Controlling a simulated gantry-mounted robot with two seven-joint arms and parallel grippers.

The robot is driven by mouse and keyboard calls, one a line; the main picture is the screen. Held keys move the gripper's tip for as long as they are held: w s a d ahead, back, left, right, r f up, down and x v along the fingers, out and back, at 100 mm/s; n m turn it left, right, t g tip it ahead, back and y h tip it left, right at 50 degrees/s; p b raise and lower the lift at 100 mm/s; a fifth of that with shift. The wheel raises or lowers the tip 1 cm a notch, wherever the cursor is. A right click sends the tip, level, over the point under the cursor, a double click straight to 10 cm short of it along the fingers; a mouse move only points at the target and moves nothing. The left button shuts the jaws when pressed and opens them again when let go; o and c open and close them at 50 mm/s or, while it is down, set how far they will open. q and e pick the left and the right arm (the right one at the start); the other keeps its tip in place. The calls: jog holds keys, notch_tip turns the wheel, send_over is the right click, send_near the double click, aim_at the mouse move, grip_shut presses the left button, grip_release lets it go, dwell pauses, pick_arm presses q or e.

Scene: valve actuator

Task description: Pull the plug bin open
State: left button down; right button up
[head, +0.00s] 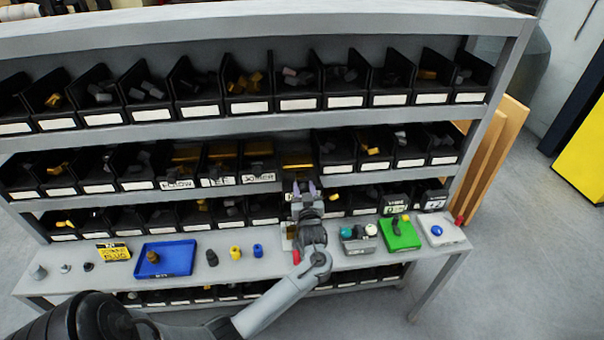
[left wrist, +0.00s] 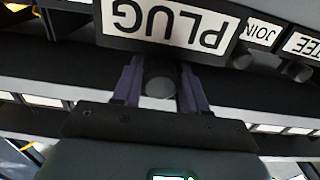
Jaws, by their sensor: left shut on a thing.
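The plug bin (head: 297,160) is in the middle row of the shelf in the head view, right of the joiner bin (head: 258,162). Gold-coloured contents show inside it. In the left wrist view the front of the plug bin (left wrist: 165,22) fills the top, its PLUG label upside down. A round dark knob (left wrist: 160,83) sits below the label. My left gripper (head: 304,188) is shut on this knob, with one purple finger on each side, as the left wrist view (left wrist: 158,75) shows. How far out the bin stands is hard to tell. My right gripper is not in view.
Elbow (head: 177,171) and tee (head: 218,167) bins stand farther left in the row. The worktop below holds a blue tray (head: 180,246) with a brown part, a yellow plug sign (head: 114,253), a green block (head: 399,236) and a blue-button box (head: 439,231).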

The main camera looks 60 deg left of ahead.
pick_arm(q)
jog(key=shift+v, duration=0.85)
jog(key=shift+s+d, duration=0.2)
jog(key=shift+d, duration=0.2)
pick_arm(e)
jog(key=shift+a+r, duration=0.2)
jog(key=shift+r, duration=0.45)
pick_arm(q)
jog(key=c, duration=0.7)
grip_release()
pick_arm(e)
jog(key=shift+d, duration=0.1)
